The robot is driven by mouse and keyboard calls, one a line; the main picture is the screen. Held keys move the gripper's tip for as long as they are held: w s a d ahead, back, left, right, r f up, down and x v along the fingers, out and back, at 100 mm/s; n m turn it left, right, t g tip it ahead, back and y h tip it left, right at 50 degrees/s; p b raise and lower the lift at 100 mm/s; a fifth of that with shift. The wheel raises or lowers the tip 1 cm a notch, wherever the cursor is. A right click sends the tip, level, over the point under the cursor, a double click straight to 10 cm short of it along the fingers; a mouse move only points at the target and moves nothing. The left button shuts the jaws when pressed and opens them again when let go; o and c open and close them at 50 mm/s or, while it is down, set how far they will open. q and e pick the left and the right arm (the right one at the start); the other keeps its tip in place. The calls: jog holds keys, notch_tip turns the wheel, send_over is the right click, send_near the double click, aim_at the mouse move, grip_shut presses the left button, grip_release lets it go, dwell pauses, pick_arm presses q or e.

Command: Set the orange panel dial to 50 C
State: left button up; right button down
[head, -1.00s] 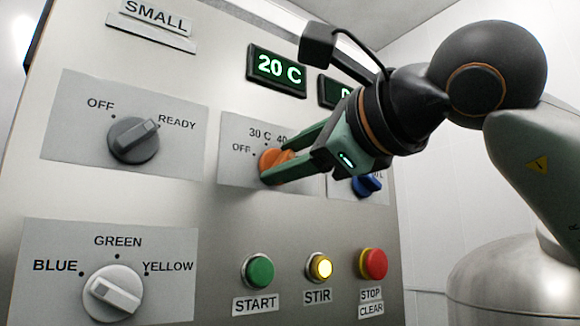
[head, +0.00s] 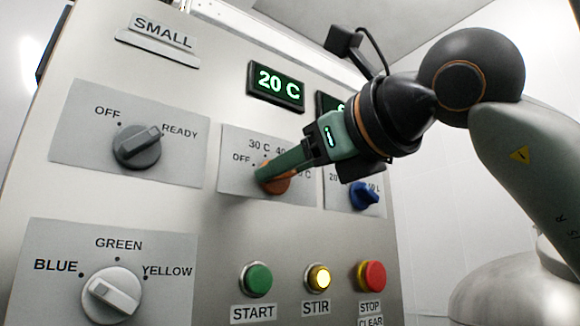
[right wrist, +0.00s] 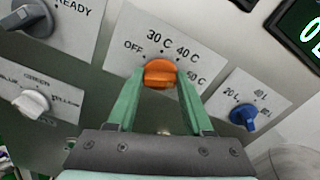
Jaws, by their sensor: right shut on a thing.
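The orange panel dial (head: 277,184) sits on a grey plate marked OFF, 30 C, 40 C and a partly covered 50 C. Which mark the dial points to is hard to tell. The green display (head: 276,86) above reads 20 C. My left gripper is not in view.
A blue dial (head: 366,195) is close on the right. A grey OFF/READY dial (head: 137,146) is at left, a white colour dial (head: 112,294) below it. Green START (head: 256,279), lit yellow STIR (head: 318,278) and red STOP (head: 371,275) buttons are underneath.

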jog(key=shift+d+r, duration=0.1)
jog(key=shift+r, duration=0.1)
jog(key=c, duration=0.6)
grip_release()
jog(key=o, duration=0.3)
jog(key=shift+w+f, duration=0.1)
jog(key=shift+f, duration=0.05)
jog(key=b+v, duration=0.2)
jog(key=v, duration=1)
jog(key=shift+s, duration=0.25)
